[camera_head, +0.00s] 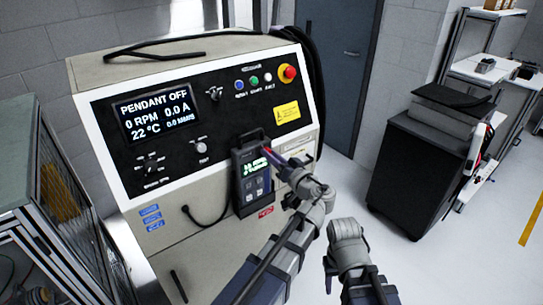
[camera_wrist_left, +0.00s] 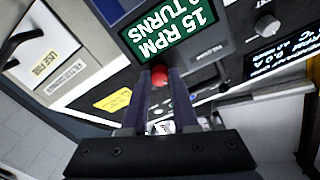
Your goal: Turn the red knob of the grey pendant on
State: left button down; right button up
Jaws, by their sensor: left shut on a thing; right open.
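The grey pendant (camera_head: 239,200) hangs on the front of the beige cabinet, with a small lit screen at its top. In the left wrist view its green screen (camera_wrist_left: 168,28) reads "15 RPM" and "TURNS". The red knob (camera_wrist_left: 159,77) shows between the tips of my left gripper (camera_wrist_left: 160,82), which is shut on it. In the head view my left gripper (camera_head: 273,157) reaches the pendant's right side, and its fingers partly cover that area. My right gripper (camera_head: 329,268) is open and apart from the pendant, at the lower right.
The cabinet's display (camera_head: 157,112) reads "PENDANT OFF", "0 RPM" and "0.0 A". A red emergency button (camera_head: 288,73) sits at the panel's upper right. A glass-sided case (camera_head: 60,200) stands at left. A dark cabinet (camera_head: 425,165) stands at right, with open floor before it.

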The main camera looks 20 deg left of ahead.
dwell(0.4)
pick_arm(q)
jog(key=m+p, duration=0.1)
jog(key=m, duration=1)
jog(key=shift+r+g, duration=0.1)
jog(key=shift+g, duration=0.2)
jog(key=shift+m, duration=0.4)
jog(key=c, duration=0.7)
grip_release()
